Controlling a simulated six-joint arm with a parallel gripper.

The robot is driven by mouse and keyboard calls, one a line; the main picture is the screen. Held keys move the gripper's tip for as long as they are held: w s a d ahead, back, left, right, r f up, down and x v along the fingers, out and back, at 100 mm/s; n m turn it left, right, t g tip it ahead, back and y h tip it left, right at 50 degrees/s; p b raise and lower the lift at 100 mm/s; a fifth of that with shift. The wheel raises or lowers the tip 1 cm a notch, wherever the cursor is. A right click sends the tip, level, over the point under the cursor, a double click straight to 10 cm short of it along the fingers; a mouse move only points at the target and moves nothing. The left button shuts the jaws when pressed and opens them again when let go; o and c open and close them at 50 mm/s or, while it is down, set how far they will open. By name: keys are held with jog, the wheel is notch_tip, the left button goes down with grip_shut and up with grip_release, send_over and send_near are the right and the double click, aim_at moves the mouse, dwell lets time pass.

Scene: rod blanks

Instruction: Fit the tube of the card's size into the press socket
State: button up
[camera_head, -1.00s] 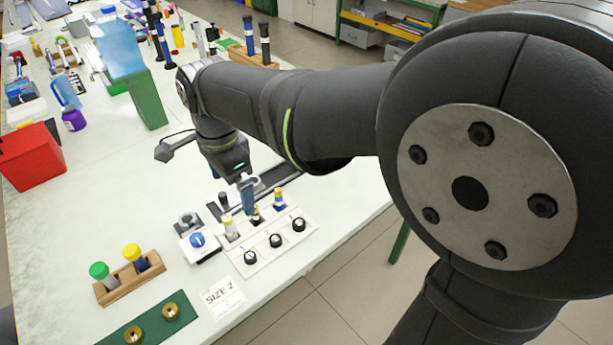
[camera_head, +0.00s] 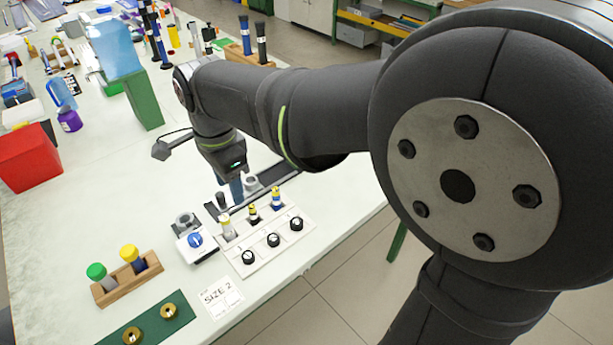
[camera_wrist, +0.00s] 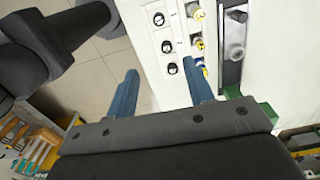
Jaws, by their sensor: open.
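The card (camera_head: 221,297) reads SIZE 2 and lies at the table's front. A white panel (camera_head: 243,262) holds three upright tubes behind black knobs: a white one with a yellow part (camera_head: 226,227), a black-and-yellow one (camera_head: 253,213) and a blue-and-yellow one (camera_head: 276,199). The same tubes show at the upper right of the wrist view. Behind them is a dark rail with a grey cylindrical part (camera_head: 251,182), possibly the press; its socket is not clear. My gripper (camera_wrist: 160,72) is open and empty, its blue fingers (camera_head: 237,188) just behind the tubes in the head view.
A white box with a blue knob (camera_head: 195,240) stands left of the panel. A wooden rack (camera_head: 128,280) holds green- and yellow-capped tubes. A green mat (camera_head: 150,325) bears two brass rings. A red bin (camera_head: 28,157) stands far left. The table is clear between bin and panel.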

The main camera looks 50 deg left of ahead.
jog(key=w+a+f+m, duration=0.2)
jog(key=w+a+m, duration=0.3)
jog(key=w+m, duration=0.15)
jog(key=m, duration=0.6)
send_over(275, 188)
notch_tip(275, 188, down, 4)
notch_tip(275, 188, down, 17)
jog(key=shift+r, duration=0.1)
grip_shut()
